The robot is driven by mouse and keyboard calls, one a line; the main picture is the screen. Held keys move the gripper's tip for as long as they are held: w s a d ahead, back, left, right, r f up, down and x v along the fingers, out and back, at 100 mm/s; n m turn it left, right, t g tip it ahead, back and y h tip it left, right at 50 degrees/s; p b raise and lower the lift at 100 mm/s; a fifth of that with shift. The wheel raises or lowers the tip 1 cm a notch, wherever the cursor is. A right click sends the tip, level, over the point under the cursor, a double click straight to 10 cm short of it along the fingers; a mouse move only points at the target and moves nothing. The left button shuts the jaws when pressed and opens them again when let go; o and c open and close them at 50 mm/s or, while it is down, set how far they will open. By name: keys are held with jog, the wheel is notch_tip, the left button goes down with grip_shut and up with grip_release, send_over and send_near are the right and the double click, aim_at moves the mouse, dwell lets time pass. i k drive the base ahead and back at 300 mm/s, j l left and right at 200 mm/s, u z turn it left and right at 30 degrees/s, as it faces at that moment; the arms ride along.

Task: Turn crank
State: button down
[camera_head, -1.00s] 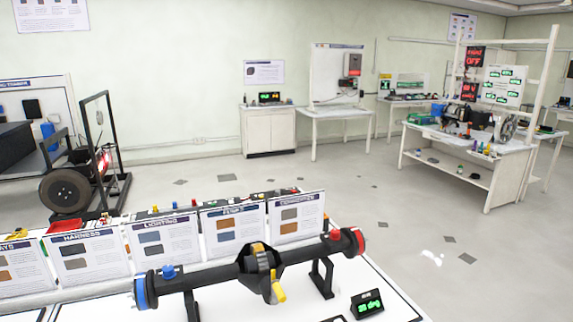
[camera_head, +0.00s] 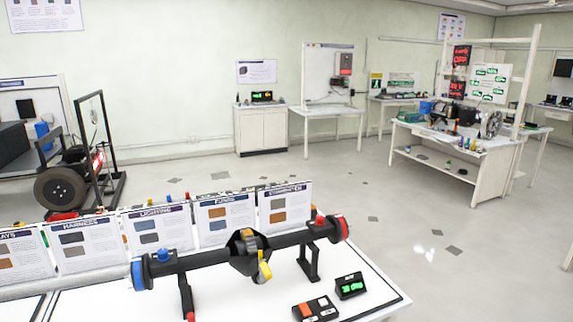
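A black axle assembly (camera_head: 205,260) lies across black stands on the white table in front of me. It has a blue disc at its left end and a red disc at its right end. A yellow handle (camera_head: 265,271), which looks like the crank, hangs down and slightly right from the round middle housing (camera_head: 246,248). A small box with a green display (camera_head: 350,286) and a box with orange and black buttons (camera_head: 315,310) sit on the table to the right. My gripper is not in view.
Upright label cards (camera_head: 162,229) stand in a row behind the axle. The white table (camera_head: 372,308) ends at the right, with open floor beyond. A workbench (camera_head: 450,150) stands at the back right, a cabinet (camera_head: 262,130) at the back wall, and a wheel rig (camera_head: 62,188) at the left.

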aim_at(265, 275)
jog(key=i+u, duration=0.35)
jog(key=i+l+u, duration=0.1)
jog(key=u, duration=0.3)
jog(key=i+l, duration=0.05)
jog(key=i, duration=0.05)
